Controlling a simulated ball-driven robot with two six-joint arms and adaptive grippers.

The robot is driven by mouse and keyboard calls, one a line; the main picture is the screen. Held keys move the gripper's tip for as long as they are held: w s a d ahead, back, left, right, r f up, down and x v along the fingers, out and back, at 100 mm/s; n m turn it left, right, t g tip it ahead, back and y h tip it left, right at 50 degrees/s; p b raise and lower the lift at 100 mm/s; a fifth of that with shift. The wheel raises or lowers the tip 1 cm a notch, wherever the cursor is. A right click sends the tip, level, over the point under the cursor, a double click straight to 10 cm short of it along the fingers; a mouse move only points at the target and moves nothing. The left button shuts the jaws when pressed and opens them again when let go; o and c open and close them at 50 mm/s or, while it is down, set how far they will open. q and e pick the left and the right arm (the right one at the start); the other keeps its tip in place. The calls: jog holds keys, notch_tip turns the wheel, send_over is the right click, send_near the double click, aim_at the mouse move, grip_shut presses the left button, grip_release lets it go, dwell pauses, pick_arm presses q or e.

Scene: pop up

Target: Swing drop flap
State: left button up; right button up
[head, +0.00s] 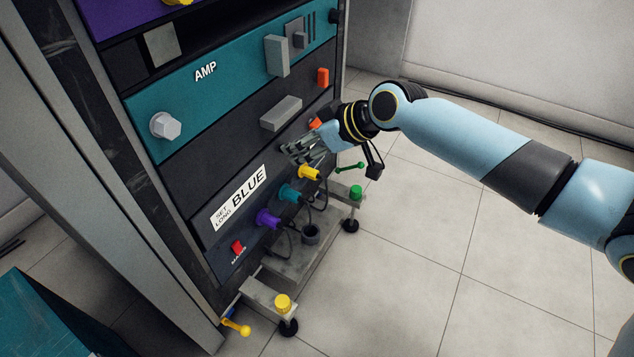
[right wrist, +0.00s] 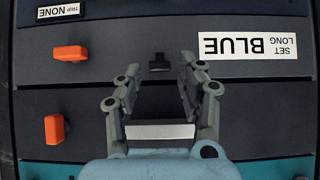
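A dark equipment rack shows in the head view, and I cannot tell for certain which panel is the drop flap. A dark panel (head: 190,197) carries a white label reading "SET LONG BLUE" (head: 240,195); the label shows upside down in the right wrist view (right wrist: 255,46). My right gripper (head: 290,152) is close in front of the rack, right of this label. In the right wrist view its fingers (right wrist: 160,66) are apart, with a small black knob or catch (right wrist: 159,62) showing between their tips. Nothing is visibly gripped. My left gripper is out of view.
A grey block handle (head: 281,112) is above the gripper, below the teal AMP panel (head: 205,90). Orange switches (right wrist: 70,52) line one side. Yellow (head: 309,173), teal (head: 289,193) and purple (head: 268,219) plugs with cables stick out below. Open tiled floor (head: 430,230) lies right.

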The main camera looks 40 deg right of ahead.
jog(key=shift+b+x, duration=0.4)
jog(key=shift+x, duration=0.5)
jog(key=shift+c, duration=0.4)
jog(key=shift+r, duration=0.1)
jog(key=c, duration=0.7)
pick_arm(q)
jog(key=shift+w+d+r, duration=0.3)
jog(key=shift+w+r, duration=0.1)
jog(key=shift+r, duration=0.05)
pick_arm(e)
jog(key=shift+o, duration=0.2)
jog(key=shift+s+d+f, duration=0.25)
jog(key=shift+s+f, duration=0.15)
jog(key=shift+s, duration=0.15)
jog(key=shift+s+d+f, duration=0.2)
jog(key=shift+s+f, duration=0.2)
jog(key=shift+s, duration=0.15)
pick_arm(q)
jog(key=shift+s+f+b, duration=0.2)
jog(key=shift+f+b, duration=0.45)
jog(key=shift+b, duration=0.05)
pick_arm(e)
jog(key=shift+s+d+f, duration=0.2)
jog(key=shift+s+f, duration=0.25)
jog(key=shift+f, duration=0.1)
jog(key=shift+s+d+f, duration=0.15)
jog(key=shift+s+f, duration=0.25)
jog(key=shift+f, duration=0.1)
